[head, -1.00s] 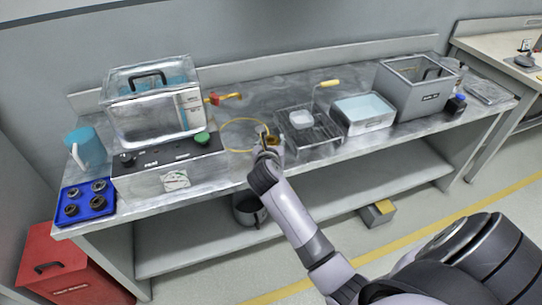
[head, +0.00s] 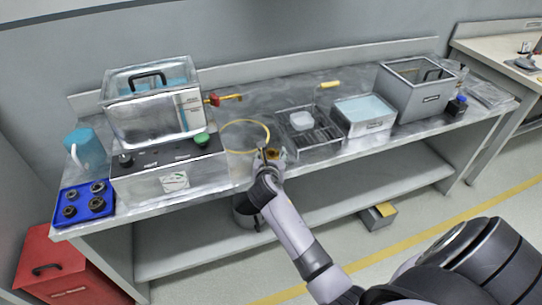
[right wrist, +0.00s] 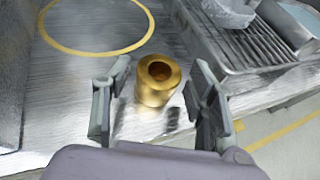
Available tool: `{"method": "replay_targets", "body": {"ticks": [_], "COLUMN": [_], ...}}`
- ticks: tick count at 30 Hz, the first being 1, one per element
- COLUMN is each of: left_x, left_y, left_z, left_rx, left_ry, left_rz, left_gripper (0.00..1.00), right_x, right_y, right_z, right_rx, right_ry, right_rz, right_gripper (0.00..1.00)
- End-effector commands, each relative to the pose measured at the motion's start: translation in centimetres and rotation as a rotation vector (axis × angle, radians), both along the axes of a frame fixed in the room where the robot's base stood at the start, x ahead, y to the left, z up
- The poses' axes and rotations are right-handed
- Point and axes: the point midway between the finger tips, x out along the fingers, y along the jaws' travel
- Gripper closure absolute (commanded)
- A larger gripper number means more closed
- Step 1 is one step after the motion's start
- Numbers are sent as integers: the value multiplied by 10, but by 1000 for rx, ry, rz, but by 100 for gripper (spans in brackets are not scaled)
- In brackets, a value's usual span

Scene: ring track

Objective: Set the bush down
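The bush is a short brass-coloured collar with a flange and a dark bore. In the right wrist view the bush (right wrist: 157,82) stands upright over the steel bench top, between the fingers of my right gripper (right wrist: 158,100). A gap shows on each side of it, so the fingers look open around it. Whether its base touches the bench is hard to tell. In the head view my right gripper (head: 270,156) is at the bench's front edge and partly hides the bush. The yellow circle (head: 268,132) on the bench lies just behind it. My left gripper is out of view.
A wire rack (head: 325,142) and a water tray (head: 366,128) are to the right, then a grey tank (head: 412,98). A clear-walled bath (head: 150,118) on a control box (head: 160,180) stands left. A blue tray (head: 84,213) holds dark rings. The circle's inside is empty.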

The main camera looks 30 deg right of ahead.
Motion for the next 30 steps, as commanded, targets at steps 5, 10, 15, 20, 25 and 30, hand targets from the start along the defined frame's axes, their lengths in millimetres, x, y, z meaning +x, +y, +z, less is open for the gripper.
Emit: {"method": "replay_targets", "body": {"ticks": [5,10,15,20,25,30], "left_x": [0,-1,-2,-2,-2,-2], "left_y": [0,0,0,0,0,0], "left_z": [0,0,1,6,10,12], "left_rx": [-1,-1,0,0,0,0], "left_ry": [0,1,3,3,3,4], "left_rz": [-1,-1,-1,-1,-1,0], "left_gripper": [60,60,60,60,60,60], "right_x": [0,0,-6,-28,-56,-77], "right_y": [0,0,5,21,43,59], "right_z": [0,0,6,18,32,42], "right_rx": [0,0,1,1,2,0], "right_ry": [0,0,-2,-1,0,0], "right_rz": [0,0,1,1,1,1], "right_gripper": [40,40,40,40,40,40]}}
